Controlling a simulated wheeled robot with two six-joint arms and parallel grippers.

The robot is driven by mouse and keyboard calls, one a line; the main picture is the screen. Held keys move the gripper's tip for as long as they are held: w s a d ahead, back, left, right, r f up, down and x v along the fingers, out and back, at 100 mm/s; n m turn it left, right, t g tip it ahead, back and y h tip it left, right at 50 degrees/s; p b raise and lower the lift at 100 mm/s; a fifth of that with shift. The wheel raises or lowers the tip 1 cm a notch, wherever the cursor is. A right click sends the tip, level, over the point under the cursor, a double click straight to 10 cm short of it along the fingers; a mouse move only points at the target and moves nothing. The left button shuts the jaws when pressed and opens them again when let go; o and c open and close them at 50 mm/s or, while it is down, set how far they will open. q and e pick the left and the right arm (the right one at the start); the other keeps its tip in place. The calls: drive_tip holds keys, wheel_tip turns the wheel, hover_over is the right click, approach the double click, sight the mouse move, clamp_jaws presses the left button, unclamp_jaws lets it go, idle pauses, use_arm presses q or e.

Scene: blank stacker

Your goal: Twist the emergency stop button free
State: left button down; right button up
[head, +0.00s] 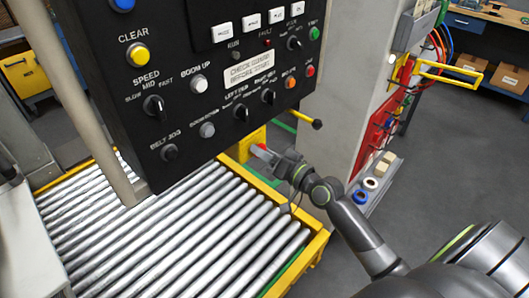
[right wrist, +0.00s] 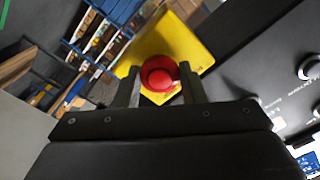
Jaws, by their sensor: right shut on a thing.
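The emergency stop button (right wrist: 158,74) is a red mushroom head on a yellow box (right wrist: 192,38) in the right wrist view. In the head view the yellow box (head: 255,138) hangs below the black control panel, and a bit of the red button (head: 262,147) shows beside my gripper. My right gripper (right wrist: 160,88) has one finger on each side of the red head and is shut on it. It also shows in the head view (head: 264,153), reaching in from the right. My left gripper is not in view.
The black control panel (head: 190,75) with knobs and buttons is just above my right gripper. A roller conveyor (head: 190,230) with a yellow frame lies below. A grey pillar (head: 345,80) stands behind; open floor lies right.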

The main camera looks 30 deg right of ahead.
drive_tip(key=o, duration=1)
drive_tip(key=b+v, duration=0.2)
drive_tip(key=v, duration=1.5)
drive_tip(key=shift+s, duration=0.2)
drive_tip(key=shift+d, duration=0.1)
